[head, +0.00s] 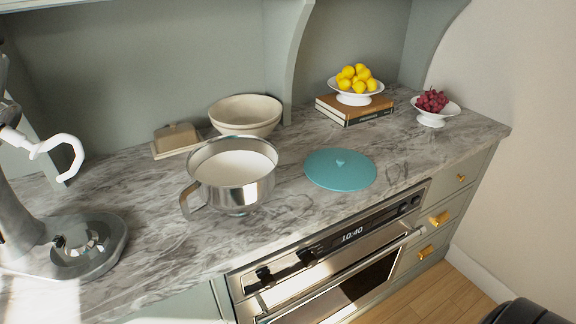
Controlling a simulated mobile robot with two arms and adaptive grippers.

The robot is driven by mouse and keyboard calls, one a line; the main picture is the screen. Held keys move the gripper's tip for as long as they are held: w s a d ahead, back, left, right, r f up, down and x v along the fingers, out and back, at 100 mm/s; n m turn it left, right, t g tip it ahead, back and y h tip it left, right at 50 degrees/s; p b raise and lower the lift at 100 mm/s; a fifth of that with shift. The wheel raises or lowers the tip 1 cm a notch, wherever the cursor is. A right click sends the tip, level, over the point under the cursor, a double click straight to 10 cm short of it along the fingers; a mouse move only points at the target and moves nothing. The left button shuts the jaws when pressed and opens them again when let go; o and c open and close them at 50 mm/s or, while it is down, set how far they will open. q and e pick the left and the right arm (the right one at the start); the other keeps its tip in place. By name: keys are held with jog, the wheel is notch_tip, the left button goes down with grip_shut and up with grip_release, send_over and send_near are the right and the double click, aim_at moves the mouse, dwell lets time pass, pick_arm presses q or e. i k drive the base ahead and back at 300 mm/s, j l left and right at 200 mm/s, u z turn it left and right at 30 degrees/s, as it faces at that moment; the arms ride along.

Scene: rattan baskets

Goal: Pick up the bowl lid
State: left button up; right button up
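The lid and the bowl are apart. Neither of my grippers shows in the head view. A dark rounded part is cut off at the bottom right corner, and I cannot tell what it is.
A stand mixer (75,262) with a white hook is at the left. Cream bowls (245,113) and a butter dish (176,138) stand behind the metal bowl. Books (352,110) hold a lemon dish; a grape dish (434,118) is beside them. An oven (340,265) is below the counter.

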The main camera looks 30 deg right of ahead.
aim_at(340, 169)
jog(key=l+u, duration=0.4)
jog(key=k+l+u, duration=0.15)
jog(key=l+u, duration=0.3)
jog(key=k+l+u, duration=0.15)
jog(key=l+u, duration=0.25)
